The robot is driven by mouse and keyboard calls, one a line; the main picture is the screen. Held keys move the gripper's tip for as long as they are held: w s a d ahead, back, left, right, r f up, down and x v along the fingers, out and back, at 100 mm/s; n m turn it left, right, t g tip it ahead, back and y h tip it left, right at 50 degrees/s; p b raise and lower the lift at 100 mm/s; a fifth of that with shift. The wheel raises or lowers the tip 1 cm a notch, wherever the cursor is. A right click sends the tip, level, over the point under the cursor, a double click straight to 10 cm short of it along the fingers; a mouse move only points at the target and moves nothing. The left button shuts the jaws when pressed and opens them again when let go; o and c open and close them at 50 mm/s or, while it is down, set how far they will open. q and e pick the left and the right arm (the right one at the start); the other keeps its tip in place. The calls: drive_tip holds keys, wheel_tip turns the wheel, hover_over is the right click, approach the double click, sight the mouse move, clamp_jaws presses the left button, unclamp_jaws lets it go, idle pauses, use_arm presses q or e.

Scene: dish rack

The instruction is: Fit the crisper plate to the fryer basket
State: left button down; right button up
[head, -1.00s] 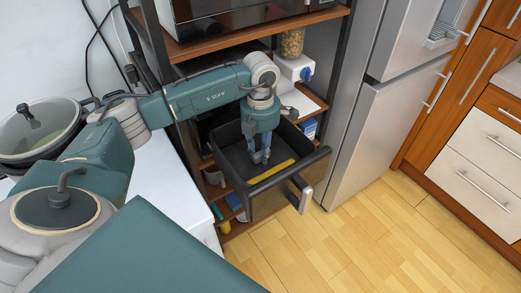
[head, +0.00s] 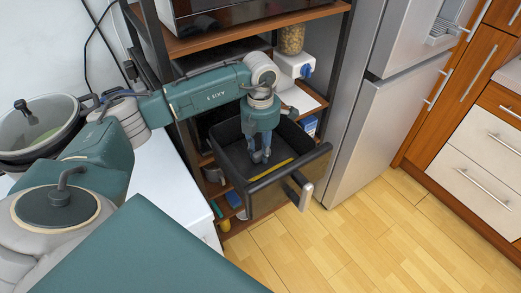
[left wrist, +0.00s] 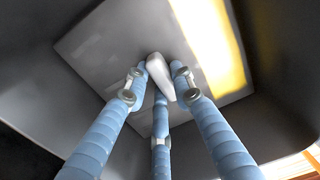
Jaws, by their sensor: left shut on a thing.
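The dark fryer basket (head: 228,150) is pulled out from the shelf, with its handle (head: 303,190) toward the floor side. My left gripper (head: 261,157) points down inside it, near its middle. In the left wrist view, the three blue fingers (left wrist: 160,95) are closed around a pale grip piece (left wrist: 158,72) at the middle of the grey, square crisper plate (left wrist: 100,42). Dark basket walls (left wrist: 28,85) surround the plate. I cannot tell whether the plate touches the basket floor. My right gripper is out of view.
The wooden shelf rack (head: 240,33) stands close behind and around the basket. A fridge (head: 372,130) is to the right. A white counter (head: 165,190) with a grey pot (head: 38,135) is at left. Open wooden floor (head: 345,235) lies in front.

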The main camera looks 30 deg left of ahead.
use_arm(q)
drive_tip(key=c, duration=1.4)
unclamp_jaws()
drive_tip(key=shift+f, duration=0.1)
wheel_tip(320, 180, up, 12)
drive_tip(key=shift+r, duration=0.1)
